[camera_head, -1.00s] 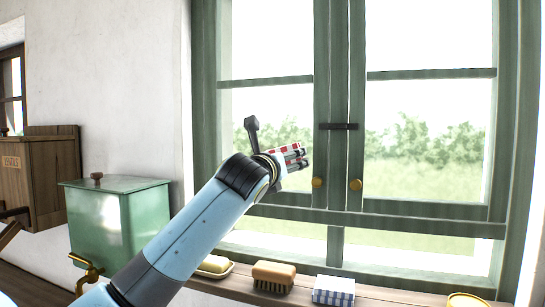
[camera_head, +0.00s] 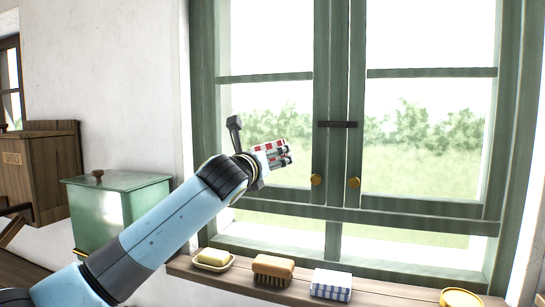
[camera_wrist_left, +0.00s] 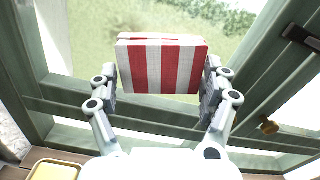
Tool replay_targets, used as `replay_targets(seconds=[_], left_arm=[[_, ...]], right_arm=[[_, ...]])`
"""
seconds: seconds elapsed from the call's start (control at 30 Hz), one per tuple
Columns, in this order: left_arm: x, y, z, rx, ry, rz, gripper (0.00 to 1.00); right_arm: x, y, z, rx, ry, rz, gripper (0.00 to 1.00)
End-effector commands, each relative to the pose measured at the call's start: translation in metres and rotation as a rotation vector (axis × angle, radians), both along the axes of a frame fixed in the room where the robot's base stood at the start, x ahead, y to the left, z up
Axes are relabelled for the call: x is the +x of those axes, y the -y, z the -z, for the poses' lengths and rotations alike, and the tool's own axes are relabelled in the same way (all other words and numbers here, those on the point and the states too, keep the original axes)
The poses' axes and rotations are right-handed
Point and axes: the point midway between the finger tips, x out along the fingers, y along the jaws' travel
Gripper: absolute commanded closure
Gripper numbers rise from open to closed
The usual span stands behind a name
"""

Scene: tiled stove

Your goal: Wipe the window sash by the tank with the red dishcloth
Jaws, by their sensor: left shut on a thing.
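My left gripper (camera_head: 284,157) is shut on the red dishcloth (camera_head: 268,146), a folded cloth with red and white stripes. In the left wrist view the dishcloth (camera_wrist_left: 162,65) sits between both fingers (camera_wrist_left: 160,82). In the head view the gripper is in front of the lower pane of the left window sash (camera_head: 265,75), the one nearer the green tank (camera_head: 142,207). I cannot tell whether the cloth touches the glass. My right gripper is not in view.
On the wooden sill (camera_head: 235,279) stand a soap dish (camera_head: 213,262), a wooden brush (camera_head: 273,268), a blue-checked folded cloth (camera_head: 331,284) and a yellow item (camera_head: 460,298). Brass knobs (camera_head: 316,180) and a dark latch (camera_head: 338,124) project from the window's middle. A wooden crate (camera_head: 40,165) is at far left.

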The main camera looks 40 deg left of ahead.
Motion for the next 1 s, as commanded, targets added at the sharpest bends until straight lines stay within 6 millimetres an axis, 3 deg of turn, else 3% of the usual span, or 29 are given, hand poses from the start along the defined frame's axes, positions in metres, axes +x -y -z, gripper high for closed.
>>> replay_targets(seconds=[0.2, 1.0], left_arm=[[-0.008, -0.021, -0.001, 0.006, -0.002, -0.002, 0.44], [-0.02, -0.062, 0.0, 0.002, -0.001, 0.0, 0.44]], right_arm=[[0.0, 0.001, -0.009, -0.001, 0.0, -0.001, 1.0], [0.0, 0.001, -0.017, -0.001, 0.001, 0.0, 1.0]])
